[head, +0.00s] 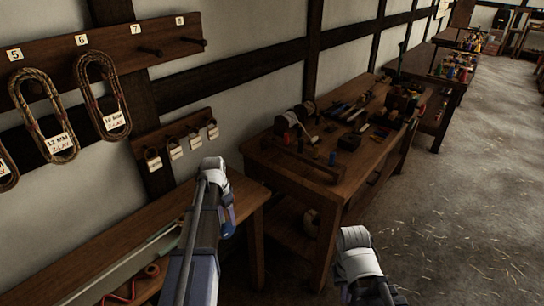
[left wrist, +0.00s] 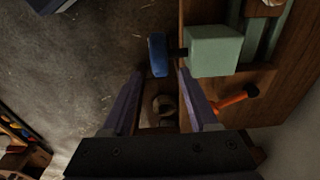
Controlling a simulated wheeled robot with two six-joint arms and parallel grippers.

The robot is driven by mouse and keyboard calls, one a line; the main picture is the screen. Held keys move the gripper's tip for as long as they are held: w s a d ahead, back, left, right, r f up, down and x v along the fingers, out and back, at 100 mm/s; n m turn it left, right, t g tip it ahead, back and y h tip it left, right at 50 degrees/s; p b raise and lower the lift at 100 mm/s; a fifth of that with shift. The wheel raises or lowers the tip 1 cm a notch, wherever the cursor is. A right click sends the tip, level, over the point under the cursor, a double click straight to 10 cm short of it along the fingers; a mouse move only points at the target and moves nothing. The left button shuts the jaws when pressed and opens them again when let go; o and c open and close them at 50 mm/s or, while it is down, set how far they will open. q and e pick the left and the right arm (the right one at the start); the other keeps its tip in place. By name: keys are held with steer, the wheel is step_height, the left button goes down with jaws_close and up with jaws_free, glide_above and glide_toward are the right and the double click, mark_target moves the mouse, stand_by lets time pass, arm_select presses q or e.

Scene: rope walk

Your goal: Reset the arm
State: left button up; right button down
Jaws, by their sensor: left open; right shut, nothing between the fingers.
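My left gripper (head: 229,214) hangs at the end of the left arm, above the right end of the near wall bench. In the left wrist view its two purple fingers (left wrist: 160,74) are apart, with nothing held between them.
A wooden bench (head: 253,190) runs along the left wall. A tool-covered table (head: 350,178) stands ahead. Rope coils (head: 42,95) hang on a peg board. Open floor (head: 470,200) lies right.

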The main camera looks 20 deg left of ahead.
arm_select(q)
steer(key=s+d, duration=0.5)
steer(key=d, duration=0.5)
steer(key=s+d+y, duration=0.1)
steer(key=s+d, duration=0.5)
steer(key=d, duration=0.4)
steer(key=s+d+g, duration=0.1)
steer(key=s+d, duration=0.5)
steer(key=d, duration=0.4)
steer(key=shift+d+n+y, duration=0.2)
steer(key=shift+n+y, duration=0.1)
